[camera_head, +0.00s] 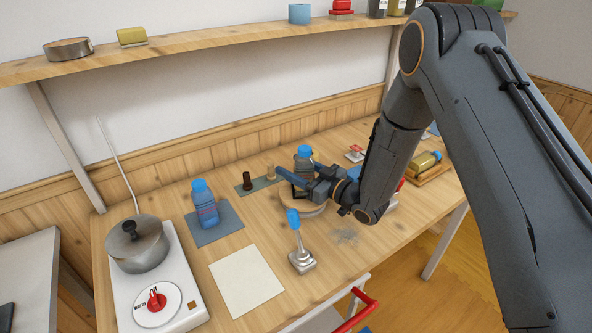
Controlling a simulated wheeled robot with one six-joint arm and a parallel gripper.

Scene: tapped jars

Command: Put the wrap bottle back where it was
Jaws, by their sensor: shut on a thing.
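My gripper (297,184) reaches left over a round wooden board (302,210). It is shut on a dark grey-blue bottle with a blue cap (304,153), which looks upright. My fingers hide its lower part, so I cannot tell whether its base touches the board. A second bottle (205,208), blue with a blue cap and reddish marks, stands upright on a blue-grey mat (227,231) to the left. I cannot tell from labels which one is the wrap bottle.
A hob (180,268) with a lidded pot (137,247) is at the left. A blue-topped lever (297,240) stands in front of my gripper. A cream sheet (246,281) lies bare. Small dark and tan pieces (247,181) sit behind. A yellow bottle (426,163) lies at right.

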